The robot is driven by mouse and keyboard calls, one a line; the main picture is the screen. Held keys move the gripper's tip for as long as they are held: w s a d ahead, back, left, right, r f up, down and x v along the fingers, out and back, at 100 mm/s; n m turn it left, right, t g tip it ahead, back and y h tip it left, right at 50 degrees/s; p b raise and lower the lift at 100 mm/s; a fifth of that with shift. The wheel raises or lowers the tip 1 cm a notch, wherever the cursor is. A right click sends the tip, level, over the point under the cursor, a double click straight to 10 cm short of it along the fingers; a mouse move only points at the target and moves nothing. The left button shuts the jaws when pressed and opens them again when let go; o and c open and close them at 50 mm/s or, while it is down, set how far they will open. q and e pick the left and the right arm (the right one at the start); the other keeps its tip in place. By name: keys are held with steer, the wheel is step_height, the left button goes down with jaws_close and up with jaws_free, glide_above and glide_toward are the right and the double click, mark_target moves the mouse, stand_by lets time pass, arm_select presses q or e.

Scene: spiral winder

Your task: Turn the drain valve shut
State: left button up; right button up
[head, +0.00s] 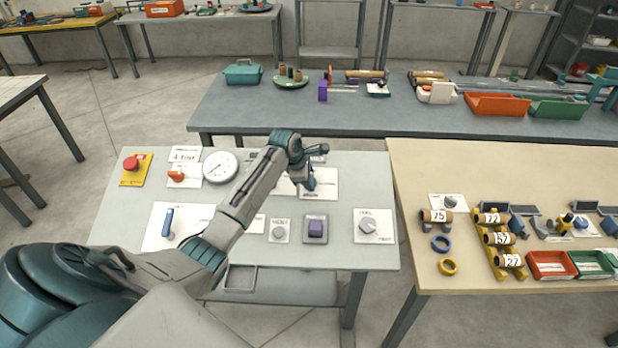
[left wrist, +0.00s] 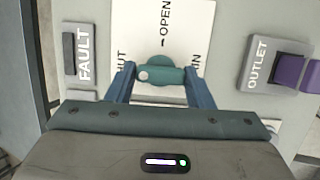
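The drain valve's teal handle (left wrist: 165,73) sits on a white plate (left wrist: 150,25) with the words OPEN and partly hidden SHUT and DRAIN lettering. My left gripper (left wrist: 160,75) is at the valve, with one blue finger on each side of the handle. The fingers stand apart and the handle lies across most of the gap; I see no clear grip on it. In the head view my left gripper (head: 308,182) hangs over the plate (head: 325,185), and my arm hides most of the valve. My right gripper is not in view.
A purple OUTLET switch (left wrist: 290,70) is right of the fingers, and a FAULT label (left wrist: 84,58) is left.

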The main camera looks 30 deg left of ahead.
arm_select(q)
steer(key=o, duration=0.4)
steer(key=shift+c, duration=0.2)
steer(key=shift+r, duration=0.1)
steer(key=shift+s+a+r, duration=0.1)
steer(key=shift+s+r, duration=0.1)
steer(key=shift+r, duration=0.1)
steer(key=b+v, duration=0.3)
steer(key=v, duration=0.7)
steer(key=shift+b, duration=0.3)
